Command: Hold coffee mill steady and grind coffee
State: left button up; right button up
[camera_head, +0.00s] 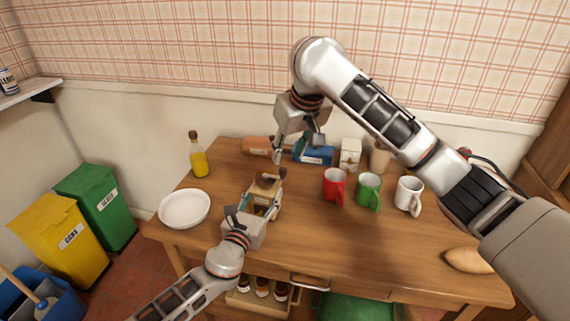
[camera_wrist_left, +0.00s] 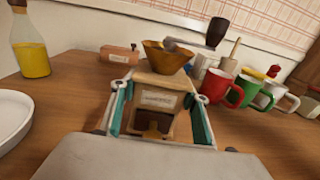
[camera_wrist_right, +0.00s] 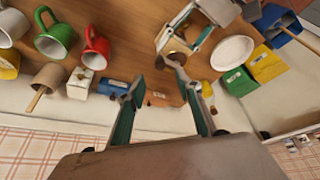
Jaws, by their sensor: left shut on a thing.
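The wooden coffee mill (camera_head: 267,186) stands on the table (camera_head: 330,245). My left gripper (camera_head: 259,203) is shut on it, one finger on each side of the wooden body. The left wrist view shows the mill's label and drawer (camera_wrist_left: 155,122), brass hopper (camera_wrist_left: 167,57) and crank with dark knob (camera_wrist_left: 217,31). The crank reaches to the right there. My right gripper (camera_head: 298,150) is above and behind the mill. In the right wrist view its fingers (camera_wrist_right: 157,72) are apart and nothing shows held between them. The mill is partly hidden by my left gripper.
Red (camera_head: 335,185), green (camera_head: 368,191) and white (camera_head: 409,195) mugs stand right of the mill. A white plate (camera_head: 184,208) and an oil bottle (camera_head: 199,157) are on the left. A blue package (camera_head: 314,151) and a white box (camera_head: 350,154) are at the back.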

aim_at(283, 169)
jog(key=x, duration=0.7)
jog(key=shift+w+f, duration=0.15)
jog(key=shift+f, duration=0.15)
grip_shut()
